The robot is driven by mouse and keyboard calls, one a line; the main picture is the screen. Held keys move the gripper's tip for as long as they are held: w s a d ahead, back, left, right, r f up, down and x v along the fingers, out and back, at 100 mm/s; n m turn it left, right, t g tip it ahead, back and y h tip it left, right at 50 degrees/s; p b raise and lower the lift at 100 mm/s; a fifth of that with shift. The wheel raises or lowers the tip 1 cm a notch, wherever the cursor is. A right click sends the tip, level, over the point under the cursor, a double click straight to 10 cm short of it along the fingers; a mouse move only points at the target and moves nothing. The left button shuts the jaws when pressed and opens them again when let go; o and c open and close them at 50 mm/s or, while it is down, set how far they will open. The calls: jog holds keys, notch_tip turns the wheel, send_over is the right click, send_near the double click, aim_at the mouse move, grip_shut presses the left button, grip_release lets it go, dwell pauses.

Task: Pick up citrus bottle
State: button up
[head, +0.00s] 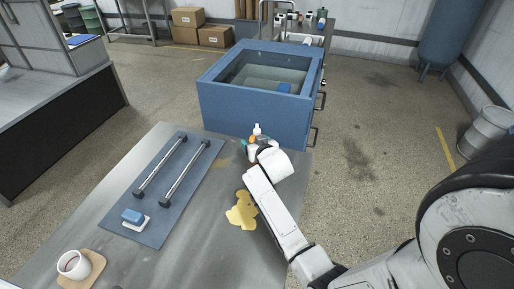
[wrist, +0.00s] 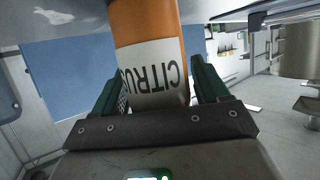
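The citrus bottle (wrist: 148,62) is orange with a white label reading CITRUS, upside down in the wrist view. It stands between the two green fingers of my gripper (wrist: 153,78). The fingers are on both sides of it, with a narrow gap visible on the right; contact on the left is unclear. In the head view my gripper (head: 256,146) is at the far end of the grey table, and my wrist hides much of the bottle. A small orange part of it (head: 252,139) shows there, with a white top just behind.
A blue tank (head: 222,105) stands just beyond the table's far edge. A yellow spill (head: 242,210) lies beside my forearm. A blue mat (head: 150,215) with two rails and a blue sponge (head: 132,216) is on the left. A white cup (head: 73,264) stands at the front left.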

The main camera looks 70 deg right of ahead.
jog(key=shift+r, duration=0.1)
jog(key=c, duration=1.1)
jog(key=r, duration=0.4)
jog(key=shift+s+a+b, duration=0.2)
jog(key=shift+s+b, duration=0.05)
jog(key=shift+b, duration=0.05)
jog(key=s+a+r, duration=0.2)
jog(key=s+r, duration=0.1)
jog(key=s+a+r, duration=0.3)
jog(key=s, duration=0.1)
jog(key=s+a+r+b, duration=0.1)
jog(key=s+a+r, duration=0.1)
jog(key=s+r, duration=0.1)
jog(key=shift+s+a, duration=0.15)
jog(key=shift+s, duration=0.45)
